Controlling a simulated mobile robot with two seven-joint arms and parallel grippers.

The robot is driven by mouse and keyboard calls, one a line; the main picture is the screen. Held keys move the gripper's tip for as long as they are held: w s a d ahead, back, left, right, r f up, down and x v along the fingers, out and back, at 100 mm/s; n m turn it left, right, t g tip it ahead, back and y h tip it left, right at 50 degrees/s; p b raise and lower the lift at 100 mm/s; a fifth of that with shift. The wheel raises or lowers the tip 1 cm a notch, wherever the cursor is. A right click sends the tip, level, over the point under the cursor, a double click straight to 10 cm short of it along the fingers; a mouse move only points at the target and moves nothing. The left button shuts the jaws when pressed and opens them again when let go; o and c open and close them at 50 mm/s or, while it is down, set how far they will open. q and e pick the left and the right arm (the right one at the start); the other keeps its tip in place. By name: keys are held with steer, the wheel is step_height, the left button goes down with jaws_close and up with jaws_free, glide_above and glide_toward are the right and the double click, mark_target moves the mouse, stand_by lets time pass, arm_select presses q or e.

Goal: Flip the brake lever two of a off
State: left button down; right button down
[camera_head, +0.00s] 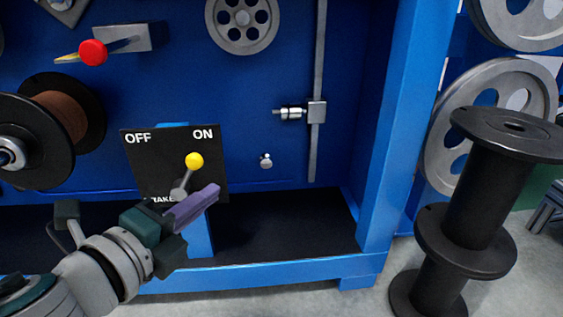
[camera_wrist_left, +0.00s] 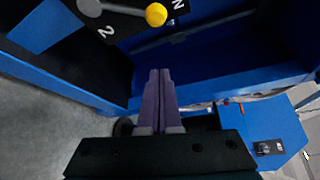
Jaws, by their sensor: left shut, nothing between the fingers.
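The brake lever (camera_head: 187,174) has a yellow ball knob on a grey stem. It stands on a black plate (camera_head: 160,150) marked OFF at left and ON at right, and it leans toward the ON side. My left gripper (camera_head: 215,192) is shut and empty, its purple fingers just below and right of the lever, apart from the knob. In the left wrist view the lever's yellow knob (camera_wrist_left: 156,15) is at the top, beyond the shut fingertips (camera_wrist_left: 160,72). A "2" shows on the plate there. My right gripper is not in view.
A blue machine frame (camera_head: 393,130) rises right of the plate. A red-knobbed lever (camera_head: 93,52) and a spool with brown winding (camera_head: 62,118) are at left. Black spools (camera_head: 480,190) stand on the floor at right. The dark recess below the panel is empty.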

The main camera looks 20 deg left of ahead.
mark_target(187, 175)
arm_select(q)
steer(key=w+a, duration=0.4)
steer(key=shift+w+r, duration=0.15)
steer(key=shift+w, duration=0.15)
steer(key=shift+d, duration=0.1)
steer(key=shift+b, duration=0.35)
steer(key=shift+s+a+r+n, duration=0.15)
steer(key=shift+a+n, duration=0.1)
steer(key=shift+n, duration=0.05)
